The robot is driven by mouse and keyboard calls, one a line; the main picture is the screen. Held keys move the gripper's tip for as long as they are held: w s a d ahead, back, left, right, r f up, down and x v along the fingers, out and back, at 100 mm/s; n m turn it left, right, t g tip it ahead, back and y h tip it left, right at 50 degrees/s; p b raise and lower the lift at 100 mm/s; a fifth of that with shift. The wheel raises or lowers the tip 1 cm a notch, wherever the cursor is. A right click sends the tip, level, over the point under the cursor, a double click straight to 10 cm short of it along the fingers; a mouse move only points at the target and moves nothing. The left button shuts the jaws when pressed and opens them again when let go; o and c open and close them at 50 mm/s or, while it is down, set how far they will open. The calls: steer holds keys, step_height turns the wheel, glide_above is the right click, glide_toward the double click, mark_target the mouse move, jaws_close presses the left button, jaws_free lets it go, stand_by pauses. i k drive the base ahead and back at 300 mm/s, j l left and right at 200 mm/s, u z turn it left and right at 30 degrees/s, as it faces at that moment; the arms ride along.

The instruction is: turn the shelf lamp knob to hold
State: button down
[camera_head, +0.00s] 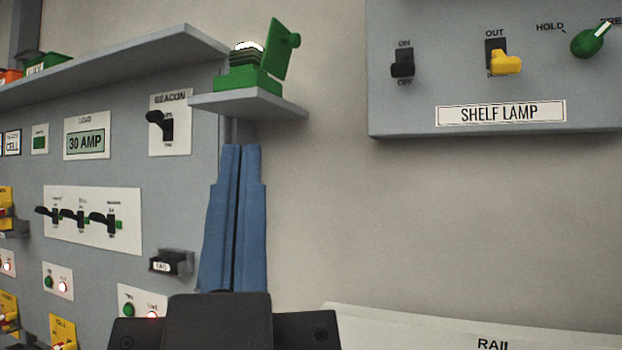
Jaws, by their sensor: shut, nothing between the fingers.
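The shelf lamp panel (410,110) is a grey box at the upper right, labelled SHELF LAMP (501,113). Its green knob (590,42) sits near the right edge, and its white pointer line slants up and right toward a partly cut-off label starting "TRE". The HOLD mark is to the knob's upper left. My gripper (241,150) has long blue fingers pointing up, closed together and empty. It is left of and lower in the picture than the knob, well apart from it.
The lamp panel also carries a black ON/OFF switch (402,63) and a yellow switch (505,63) marked OUT. A small shelf (285,108) with a green beacon (246,75) is just above my fingertips. A grey switch panel (205,165) fills the left. Bare wall lies between.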

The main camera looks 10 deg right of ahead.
mark_target(588, 43)
steer(key=z, duration=1.3)
